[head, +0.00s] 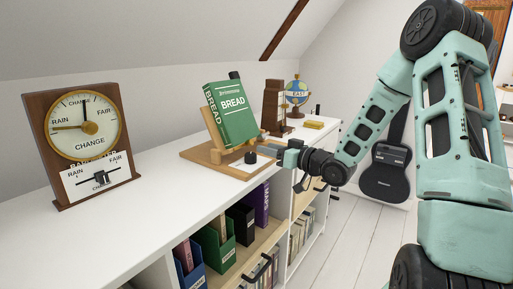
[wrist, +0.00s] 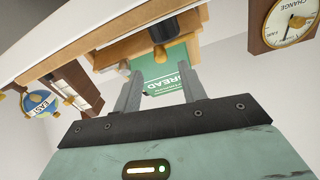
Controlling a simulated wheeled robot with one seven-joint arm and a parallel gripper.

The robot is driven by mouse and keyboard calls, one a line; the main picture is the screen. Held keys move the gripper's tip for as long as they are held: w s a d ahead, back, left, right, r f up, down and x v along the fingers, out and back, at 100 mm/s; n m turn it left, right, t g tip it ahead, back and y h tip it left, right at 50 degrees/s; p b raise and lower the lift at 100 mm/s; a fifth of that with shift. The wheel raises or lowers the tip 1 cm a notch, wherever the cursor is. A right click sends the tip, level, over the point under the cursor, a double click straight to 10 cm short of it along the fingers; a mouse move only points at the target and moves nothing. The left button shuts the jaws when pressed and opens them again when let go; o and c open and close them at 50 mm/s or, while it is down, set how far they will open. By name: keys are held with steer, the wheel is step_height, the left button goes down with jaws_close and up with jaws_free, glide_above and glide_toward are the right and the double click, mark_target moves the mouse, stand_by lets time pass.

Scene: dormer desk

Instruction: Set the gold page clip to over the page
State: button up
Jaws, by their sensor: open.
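A green book marked BREAD (head: 232,112) leans on a wooden stand (head: 200,157) on the white shelf top. It also shows in the wrist view (wrist: 168,88), framed by the fingers. A small black knob (head: 250,157) sits at the foot of the stand. In the wrist view a dark cylinder (wrist: 172,28) with a gold-tan peg (wrist: 160,52) lies beyond the fingertips. I cannot tell for sure which part is the gold page clip. My gripper (head: 270,152) is open and empty, just right of the book's foot; its two fingers are apart in the wrist view (wrist: 161,85).
A wooden weather dial (head: 86,128) stands at the left of the shelf top. Behind the stand are a dark wooden tower (head: 273,105), a globe (head: 296,92) and a yellow block (head: 314,124). The front left top is clear.

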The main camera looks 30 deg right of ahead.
mark_target(252, 143)
steer(key=shift+x, duration=2.8)
jaws_close()
